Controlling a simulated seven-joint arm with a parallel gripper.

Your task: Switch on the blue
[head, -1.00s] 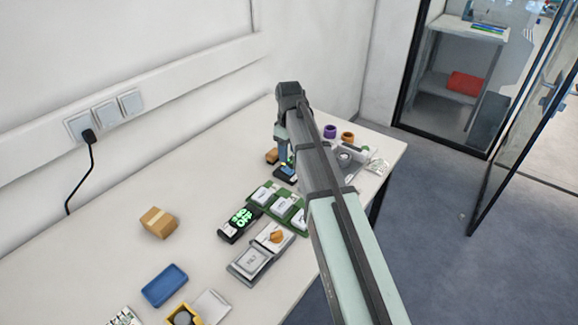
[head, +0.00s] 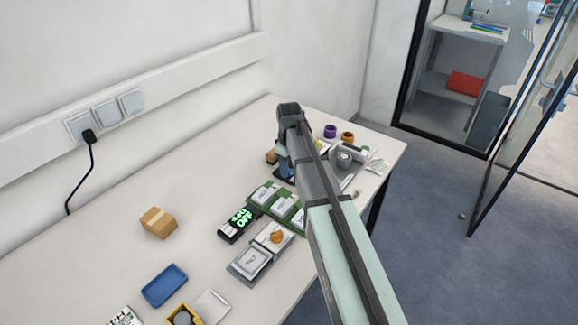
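My gripper (head: 285,165) points down over the far part of the table, at the end of my arm. Its fingers are small and partly hidden, so I cannot tell whether they are open or shut. A small dark device with some blue on it (head: 284,174) lies right at the fingertips and is mostly covered by my gripper and arm. I cannot tell whether they touch. Nearer, a black box with glowing green lettering (head: 239,222) lies beside a green tray (head: 262,208) holding several white pieces. A grey panel (head: 239,268) carries white switch plates and an orange knob (head: 277,237).
A cardboard box (head: 158,222), a blue tray (head: 164,286) and a yellow container (head: 184,316) stand nearer on the white table (head: 110,262). Purple (head: 330,131) and orange (head: 347,137) rings and a grey round device (head: 344,158) stand at the far right. The table's left-middle is mostly clear.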

